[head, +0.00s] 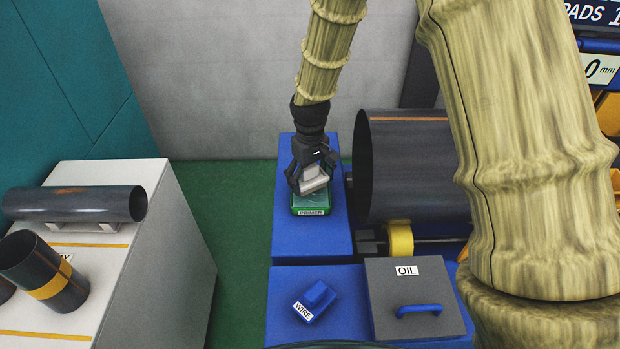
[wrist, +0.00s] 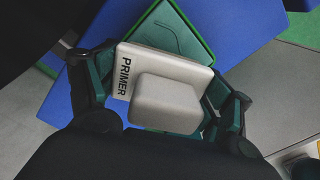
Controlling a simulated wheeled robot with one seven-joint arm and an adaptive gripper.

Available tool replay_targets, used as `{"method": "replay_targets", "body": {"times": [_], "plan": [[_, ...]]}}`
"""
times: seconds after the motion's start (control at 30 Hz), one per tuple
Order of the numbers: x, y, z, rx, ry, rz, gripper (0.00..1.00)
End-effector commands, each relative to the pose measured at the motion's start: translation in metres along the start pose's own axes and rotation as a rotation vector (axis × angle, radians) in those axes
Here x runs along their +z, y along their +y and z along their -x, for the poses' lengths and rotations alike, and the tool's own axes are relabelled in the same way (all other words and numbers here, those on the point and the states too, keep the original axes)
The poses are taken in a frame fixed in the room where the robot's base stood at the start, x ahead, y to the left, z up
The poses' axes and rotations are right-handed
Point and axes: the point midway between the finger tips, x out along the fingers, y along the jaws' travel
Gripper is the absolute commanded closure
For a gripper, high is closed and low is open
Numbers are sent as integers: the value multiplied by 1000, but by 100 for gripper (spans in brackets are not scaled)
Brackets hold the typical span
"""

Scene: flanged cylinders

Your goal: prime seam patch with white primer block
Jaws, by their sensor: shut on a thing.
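The white primer block (wrist: 165,100) has a raised grip and the word PRIMER on its face. My gripper (wrist: 160,112) is shut on it, one finger at each side. In the head view my gripper (head: 313,177) holds the block (head: 314,186) at or just above a green tray (head: 312,211) labelled PRIMER; I cannot tell whether they touch. The tray also shows behind the block in the wrist view (wrist: 178,35). A large dark pipe (head: 410,165) lies to the right with an orange line along its top. I cannot make out a seam patch.
A blue WIRE block (head: 316,300) and a grey OIL box (head: 410,290) with a blue handle sit in front on the blue bench (head: 285,240). A yellow roller (head: 400,239) is under the pipe. More dark pipes (head: 75,204) rest on the white-grey bench at left.

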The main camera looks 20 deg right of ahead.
Motion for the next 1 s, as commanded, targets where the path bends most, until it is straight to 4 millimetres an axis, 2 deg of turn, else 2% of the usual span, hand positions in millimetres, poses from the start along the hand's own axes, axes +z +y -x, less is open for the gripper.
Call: {"method": "replay_targets", "body": {"times": [0.63,1.0], "plan": [[0,0,42,0,1,0,39],[0,0,45,0,1,0,39]]}}
